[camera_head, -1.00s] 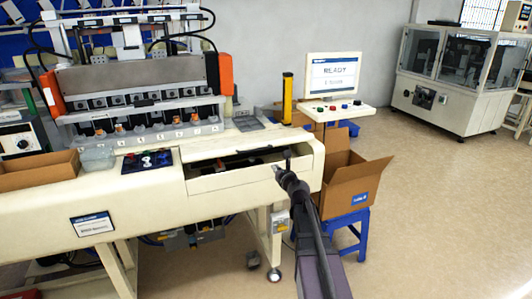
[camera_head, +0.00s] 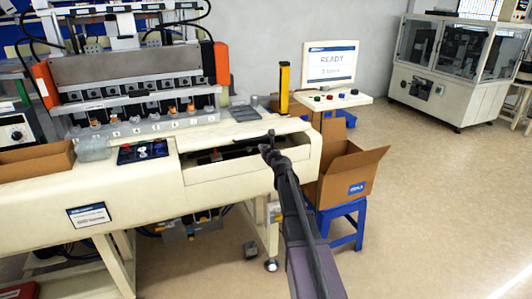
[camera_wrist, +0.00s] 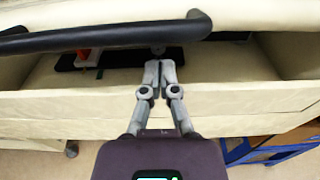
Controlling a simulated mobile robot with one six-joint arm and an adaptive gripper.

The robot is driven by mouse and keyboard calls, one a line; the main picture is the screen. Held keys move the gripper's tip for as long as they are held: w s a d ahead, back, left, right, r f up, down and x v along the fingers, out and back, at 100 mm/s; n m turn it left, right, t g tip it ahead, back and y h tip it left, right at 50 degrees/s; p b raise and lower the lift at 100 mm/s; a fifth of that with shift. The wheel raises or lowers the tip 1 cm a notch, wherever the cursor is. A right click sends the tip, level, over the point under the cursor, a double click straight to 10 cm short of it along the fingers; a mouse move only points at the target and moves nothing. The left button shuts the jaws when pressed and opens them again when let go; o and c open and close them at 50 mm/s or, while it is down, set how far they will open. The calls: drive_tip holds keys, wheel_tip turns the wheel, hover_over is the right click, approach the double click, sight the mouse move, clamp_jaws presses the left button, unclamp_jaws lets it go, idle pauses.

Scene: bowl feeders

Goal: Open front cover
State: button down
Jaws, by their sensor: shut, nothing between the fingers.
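The front cover (camera_head: 228,171) is a cream panel on the front of the cream machine bench (camera_head: 130,206). A dark recess shows above its top edge, with a black part and a small red part inside. The panel also shows in the wrist view (camera_wrist: 60,103). My gripper (camera_head: 267,141) is at the right end of this recess. In the wrist view my gripper (camera_wrist: 159,66) is shut and empty, its fingertips over the recess behind the panel's edge. A black curved bar (camera_wrist: 100,38) crosses above the fingertips, apparently apart from them; its mounting is unclear.
A cardboard box (camera_head: 345,175) on a blue stool (camera_head: 345,222) stands just right of the bench. A yellow post (camera_head: 284,88) and a button panel with a screen (camera_head: 332,62) stand behind. The floor at right is clear.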

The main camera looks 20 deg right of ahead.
drive_tip(key=shift+w+r+p, duration=0.25)
drive_tip(key=shift+r+p, duration=0.45)
drive_tip(key=shift+r, duration=0.25)
drive_tip(key=shift+w+r+p, duration=0.2)
drive_tip(key=shift+r+p, duration=0.45)
drive_tip(key=shift+r, duration=0.25)
drive_tip(key=shift+w+r+p, duration=0.1)
drive_tip(key=shift+r+p, duration=0.25)
drive_tip(key=shift+p, duration=0.15)
